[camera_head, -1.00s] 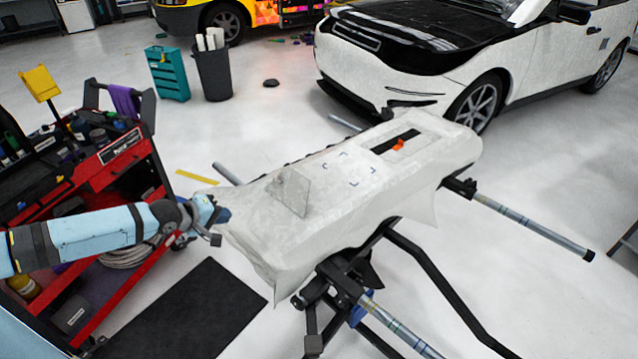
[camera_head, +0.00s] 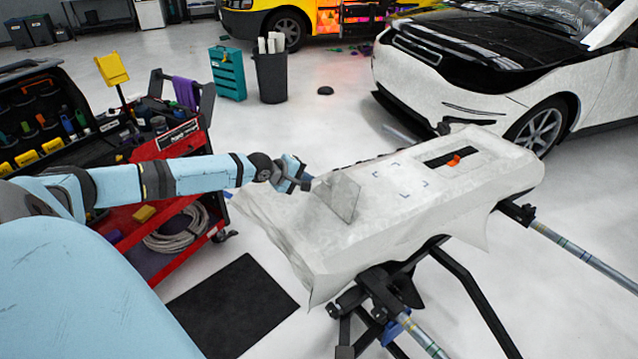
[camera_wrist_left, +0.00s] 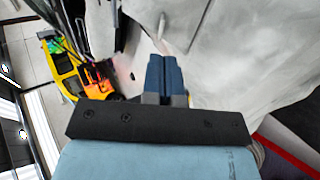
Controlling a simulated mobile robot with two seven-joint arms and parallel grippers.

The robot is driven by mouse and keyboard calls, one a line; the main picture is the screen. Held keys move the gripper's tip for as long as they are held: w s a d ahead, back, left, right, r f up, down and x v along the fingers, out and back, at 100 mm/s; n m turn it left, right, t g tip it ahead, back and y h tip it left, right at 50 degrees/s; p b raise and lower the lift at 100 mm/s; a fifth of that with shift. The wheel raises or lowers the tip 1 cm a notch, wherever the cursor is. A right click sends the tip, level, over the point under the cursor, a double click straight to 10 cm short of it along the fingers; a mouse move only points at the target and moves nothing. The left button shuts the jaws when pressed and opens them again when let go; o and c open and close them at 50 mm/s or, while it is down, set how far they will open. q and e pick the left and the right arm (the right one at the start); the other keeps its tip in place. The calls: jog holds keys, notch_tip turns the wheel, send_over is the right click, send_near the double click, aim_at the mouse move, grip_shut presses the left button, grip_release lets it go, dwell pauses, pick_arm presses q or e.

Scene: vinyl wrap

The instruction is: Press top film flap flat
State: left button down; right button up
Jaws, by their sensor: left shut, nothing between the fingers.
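The top film flap (camera_head: 342,196) is a thin translucent sheet standing up from the white film-covered panel (camera_head: 350,240). My left gripper (camera_head: 306,183) is shut and empty, just left of the flap near the panel's far left edge. Whether it touches the flap is not clear. In the left wrist view the shut blue fingers (camera_wrist_left: 167,70) point at the pale film (camera_wrist_left: 245,60), with a thin pale edge just beyond their tips. My right gripper is out of view.
The panel rests on a black stand with metal bars (camera_head: 575,255). Dark corner marks and a dark slot with an orange piece (camera_head: 454,161) lie to the right on it. A red tool cart (camera_head: 175,150) stands under my left arm. A white car (camera_head: 480,90) stands behind.

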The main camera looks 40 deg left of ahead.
aim_at(325, 182)
pick_arm(q)
jog(key=x, duration=0.6)
jog(key=shift+w+f+b, duration=0.1)
jog(key=shift+b, duration=0.3)
